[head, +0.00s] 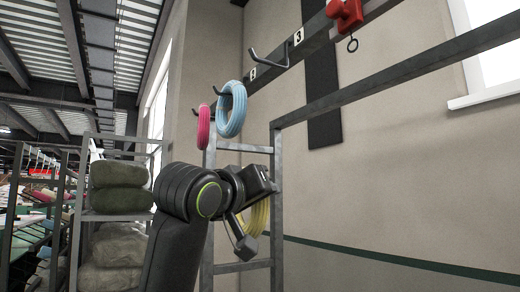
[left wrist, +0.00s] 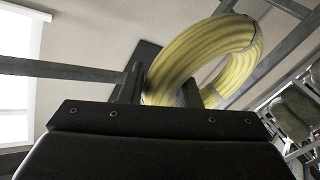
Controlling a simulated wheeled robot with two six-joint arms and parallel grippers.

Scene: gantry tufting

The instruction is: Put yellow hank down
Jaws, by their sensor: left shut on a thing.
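The yellow hank (head: 257,217) is a ring of yellow yarn, mostly hidden behind my left gripper in the head view. It fills the upper middle of the left wrist view (left wrist: 222,42), tilted. My left gripper (head: 246,232) is shut on the yellow hank and holds it up in front of the grey metal frame. In the left wrist view my gripper's dark body covers the lower part, and the fingers (left wrist: 160,92) show at the ring's near side. My right gripper shows in neither view.
A blue hank (head: 239,110) and a pink hank (head: 203,127) hang on hooks of the overhead rail (head: 322,35). An empty hook (head: 268,62) sits beside the number 3 sign. A red hoist (head: 345,14) hangs upper right. Shelves with green bundles (head: 118,174) stand left.

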